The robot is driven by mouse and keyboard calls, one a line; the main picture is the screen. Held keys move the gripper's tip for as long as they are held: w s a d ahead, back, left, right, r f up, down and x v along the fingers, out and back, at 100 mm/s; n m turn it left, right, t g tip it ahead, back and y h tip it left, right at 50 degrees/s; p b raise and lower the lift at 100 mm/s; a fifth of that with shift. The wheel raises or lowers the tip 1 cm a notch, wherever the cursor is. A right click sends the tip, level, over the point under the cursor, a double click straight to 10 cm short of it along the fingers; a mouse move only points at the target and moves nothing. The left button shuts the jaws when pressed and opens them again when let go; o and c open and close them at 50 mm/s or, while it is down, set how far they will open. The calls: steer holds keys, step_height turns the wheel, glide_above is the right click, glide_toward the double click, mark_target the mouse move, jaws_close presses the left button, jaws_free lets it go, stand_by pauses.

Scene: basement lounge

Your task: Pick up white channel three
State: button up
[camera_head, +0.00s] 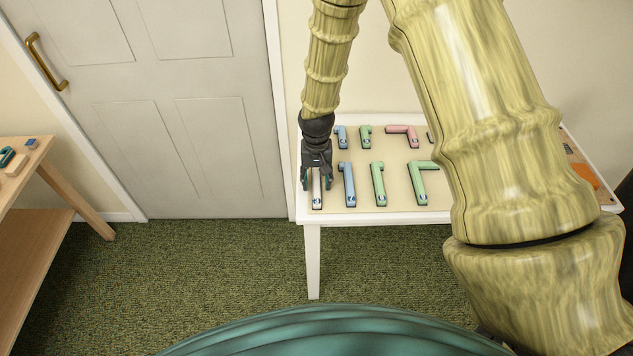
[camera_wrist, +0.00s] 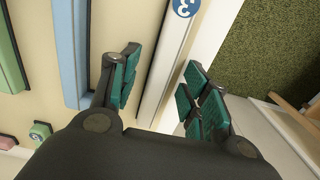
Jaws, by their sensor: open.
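White channel three (camera_head: 317,195) is a long white piece with a blue round mark bearing a 3, lying at the left end of the front row on the white table. In the wrist view the white channel (camera_wrist: 172,60) runs up between my fingers, with its 3 label at the top edge. My gripper (camera_head: 317,182) points down over this channel, and its fingers (camera_wrist: 160,85) are open, one on each side of it. I cannot tell whether either finger touches it.
A blue channel (camera_head: 348,185) lies just right of the white one, then green channels (camera_head: 378,184). A back row holds blue, green and pink (camera_head: 402,131) pieces. The white table's (camera_head: 380,217) left edge is close to my gripper. A wooden table (camera_head: 50,165) stands far left.

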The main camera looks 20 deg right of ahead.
jaws_close()
stand_by(0.5)
